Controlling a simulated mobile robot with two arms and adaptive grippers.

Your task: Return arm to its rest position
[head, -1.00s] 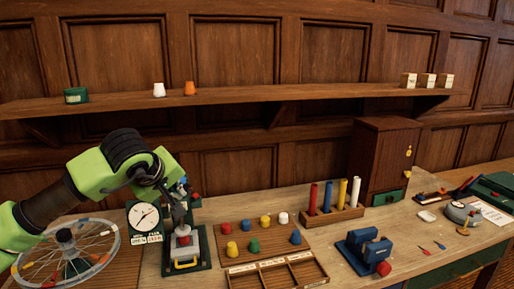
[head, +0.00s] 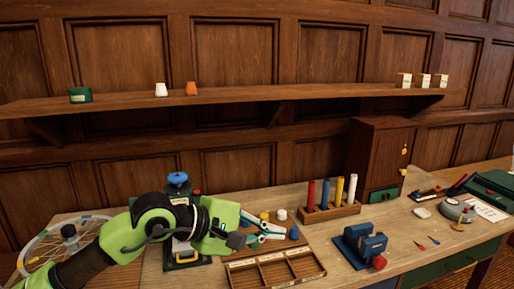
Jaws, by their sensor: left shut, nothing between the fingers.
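My left arm, green and black, comes in from the lower left. My left gripper (head: 265,233) is over the peg board (head: 299,245), in front of several coloured pegs. Its fingers are shut with nothing seen between them. The arm and gripper hide most of the peg board and much of the press stand (head: 177,180) with its blue knob. The dial gauge is hidden behind the arm. My right gripper is not in view.
A spoked wheel (head: 69,230) stands at the left, partly behind the arm. An empty compartment tray (head: 273,271) lies in front of the gripper. A rack of coloured rods (head: 330,212), a blue vise (head: 358,243) and a wooden cabinet (head: 379,150) stand to the right. A shelf (head: 250,97) runs behind.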

